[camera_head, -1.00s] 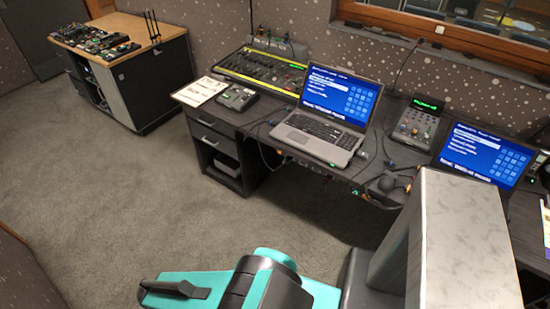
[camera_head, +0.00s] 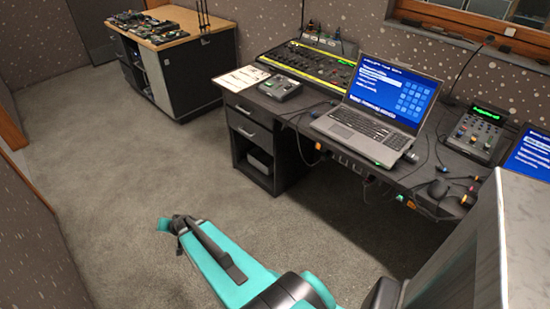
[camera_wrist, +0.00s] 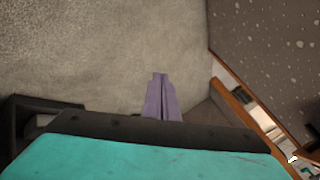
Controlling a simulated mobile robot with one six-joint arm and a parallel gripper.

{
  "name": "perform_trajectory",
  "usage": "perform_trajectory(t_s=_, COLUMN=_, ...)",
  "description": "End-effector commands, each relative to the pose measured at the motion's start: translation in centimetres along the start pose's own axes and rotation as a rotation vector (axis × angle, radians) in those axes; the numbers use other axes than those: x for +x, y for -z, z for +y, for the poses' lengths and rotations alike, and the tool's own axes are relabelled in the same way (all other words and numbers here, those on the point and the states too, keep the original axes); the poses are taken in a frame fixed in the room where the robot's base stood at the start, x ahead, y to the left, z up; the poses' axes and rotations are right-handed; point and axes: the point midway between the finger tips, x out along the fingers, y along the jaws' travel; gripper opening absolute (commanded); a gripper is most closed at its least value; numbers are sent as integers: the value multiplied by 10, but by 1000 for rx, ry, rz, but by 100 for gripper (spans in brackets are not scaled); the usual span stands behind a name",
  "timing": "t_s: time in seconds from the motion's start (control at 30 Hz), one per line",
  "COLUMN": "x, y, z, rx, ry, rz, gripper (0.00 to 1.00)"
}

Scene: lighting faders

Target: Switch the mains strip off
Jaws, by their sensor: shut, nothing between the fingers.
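I cannot pick out the mains strip for certain. A grey strip with plugs and leads (camera_head: 325,43) stands behind the fader desk (camera_head: 312,72) at the back of the black table, and may be it; its switch is too small to make out. In the wrist view my gripper (camera_wrist: 160,80) is shut and empty, over bare carpet. In the head view my teal arm reaches over the floor in front of the table, well apart from the strip; the gripper's fingers cannot be made out there.
A laptop (camera_head: 382,105), a small black box (camera_head: 280,87), a white sheet (camera_head: 241,78) and a small mixer (camera_head: 477,130) are on the table. Cables hang below its front edge. A wooden-topped cabinet (camera_head: 190,65) stands back left. The carpet (camera_head: 130,180) between is clear.

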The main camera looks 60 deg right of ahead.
Motion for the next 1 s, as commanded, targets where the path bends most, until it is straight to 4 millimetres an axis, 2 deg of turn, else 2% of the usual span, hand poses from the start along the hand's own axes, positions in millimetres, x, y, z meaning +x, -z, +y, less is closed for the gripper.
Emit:
perform_trajectory(t_s=0.03, x=9, y=25, z=10, rx=54, ry=14, rz=76, gripper=0)
perform_trajectory(t_s=0.07, x=10, y=42, z=13, rx=86, ry=23, rz=123, gripper=0)
perform_trajectory(t_s=0.23, x=1, y=134, z=42, rx=272, ry=60, rz=386, gripper=0)
perform_trajectory(t_s=0.37, x=-19, y=198, z=76, rx=410, ry=80, rz=588, gripper=0)
perform_trajectory(t_s=0.5, x=-51, y=257, z=124, rx=564, ry=87, rz=807, gripper=0)
perform_trajectory(t_s=0.6, x=-79, y=291, z=164, rx=676, ry=83, rz=962, gripper=0)
perform_trajectory(t_s=0.73, x=-121, y=323, z=221, rx=820, ry=71, rz=1162, gripper=0)
perform_trajectory(t_s=0.87, x=-165, y=340, z=280, rx=963, ry=47, rz=1360, gripper=0)
perform_trajectory(t_s=1.0, x=-209, y=342, z=338, rx=1106, ry=11, rz=1550, gripper=0)
